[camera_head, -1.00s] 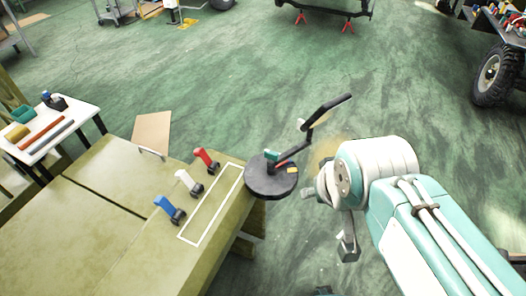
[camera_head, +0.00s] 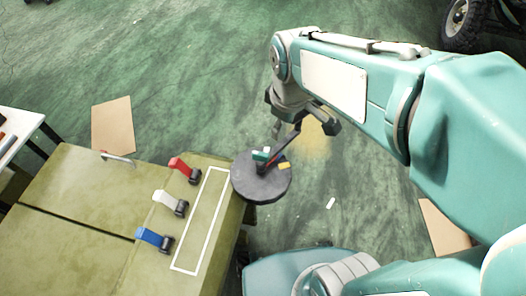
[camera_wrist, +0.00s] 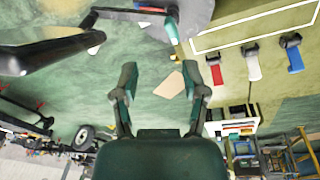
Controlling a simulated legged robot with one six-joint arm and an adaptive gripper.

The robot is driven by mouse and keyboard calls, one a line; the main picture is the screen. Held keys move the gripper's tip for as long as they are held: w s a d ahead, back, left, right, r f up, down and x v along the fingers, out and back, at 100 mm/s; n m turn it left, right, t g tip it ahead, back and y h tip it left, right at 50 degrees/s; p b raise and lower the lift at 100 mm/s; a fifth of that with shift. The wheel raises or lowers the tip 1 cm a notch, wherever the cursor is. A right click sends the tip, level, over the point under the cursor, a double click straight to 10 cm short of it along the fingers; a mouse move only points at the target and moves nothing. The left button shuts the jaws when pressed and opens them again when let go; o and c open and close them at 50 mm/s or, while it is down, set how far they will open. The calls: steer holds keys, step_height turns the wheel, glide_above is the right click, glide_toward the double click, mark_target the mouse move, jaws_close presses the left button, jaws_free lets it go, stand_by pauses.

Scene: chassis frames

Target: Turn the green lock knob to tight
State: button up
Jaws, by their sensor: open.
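The green lock knob (camera_head: 261,154) is a small green piece on a dark round disc (camera_head: 255,188) at the bench's right edge. In the wrist view a green piece (camera_wrist: 172,31) shows at the top against the grey disc. A black bar (camera_head: 284,143) rises from the disc toward my gripper, its upper part hidden by my gripper. My gripper (camera_head: 303,126) is above and right of the disc, apart from the knob. In the wrist view my gripper (camera_wrist: 160,72) has its fingers spread with nothing between them. The knob's setting cannot be read.
The olive bench (camera_head: 75,190) carries red (camera_head: 182,168), white (camera_head: 168,201) and blue (camera_head: 152,238) levers beside a white outlined rectangle (camera_head: 180,266). A yellow tab (camera_head: 284,165) is on the disc. A tan board (camera_head: 112,125) lies behind the bench. Green floor beyond is open.

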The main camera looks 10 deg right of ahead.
mark_target(260, 153)
steer(key=w+a+f+n, duration=0.1)
steer(key=f, duration=0.4)
steer(key=w+a+f+n+g, duration=0.1)
steer(key=a+f+n, duration=0.1)
steer(key=f, duration=0.3)
steer(key=w+a+f+n, duration=0.1)
steer(key=f, duration=0.4)
steer(key=shift+w+a+f+g, duration=0.15)
steer(key=shift+a+f+g, duration=0.15)
steer(key=shift+g, duration=0.1)
steer(key=shift+r, duration=0.1)
jaws_close()
